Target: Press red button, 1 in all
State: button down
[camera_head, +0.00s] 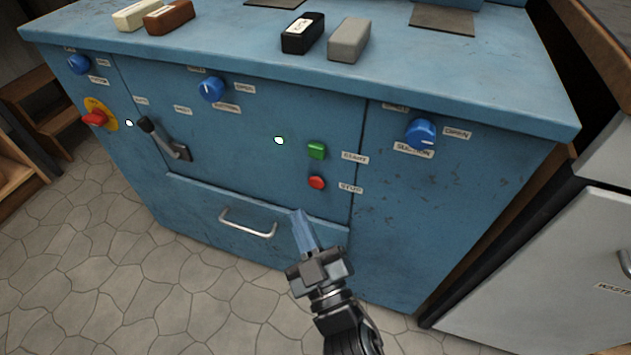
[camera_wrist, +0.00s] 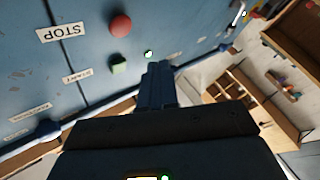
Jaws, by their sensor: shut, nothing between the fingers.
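The red button (camera_head: 317,183) sits on the front of the blue cabinet, beside the STOP label (camera_head: 350,188) and below the green button (camera_head: 316,151). In the wrist view the red button (camera_wrist: 120,25) shows near the top, with the green button (camera_wrist: 118,65) below it. A second red knob on a yellow plate (camera_head: 96,116) is at the cabinet's far left. My gripper (camera_head: 303,228) is shut and empty. In the head view its tip appears just below the red button, in front of the cabinet; it looks apart from the button.
The blue cabinet (camera_head: 420,240) has a drawer handle (camera_head: 247,224), a black lever (camera_head: 165,138) and several blue knobs. Blocks, including a grey one (camera_head: 349,40), lie on its top. A grey waste cabinet (camera_head: 545,265) stands at right. The stone floor (camera_head: 110,270) at left is clear.

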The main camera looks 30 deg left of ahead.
jog(key=shift+w+a, duration=0.2)
jog(key=shift+w, duration=0.6)
jog(key=shift+w+a, duration=0.15)
jog(key=shift+w, duration=0.6)
jog(key=shift+w+a, duration=0.2)
jog(key=shift+w, duration=0.6)
jog(key=shift+w+a, duration=0.1)
jog(key=shift+w, duration=0.3)
jog(key=shift+w+a, duration=0.1)
jog(key=shift+w, duration=0.3)
dwell(0.9)
jog(key=shift+s, duration=0.15)
dwell(0.3)
jog(key=shift+s+d, duration=0.2)
jog(key=shift+s, duration=0.5)
jog(key=shift+s+d+p, duration=0.1)
jog(key=shift+s+d, duration=0.1)
jog(key=shift+s, duration=0.6)
jog(key=shift+s+d+p, duration=0.1)
jog(key=shift+s+d, duration=0.1)
jog(key=shift+s, duration=0.65)
jog(key=shift+s+d+p, duration=0.1)
jog(key=shift+s+d, duration=0.1)
jog(key=shift+s, duration=0.6)
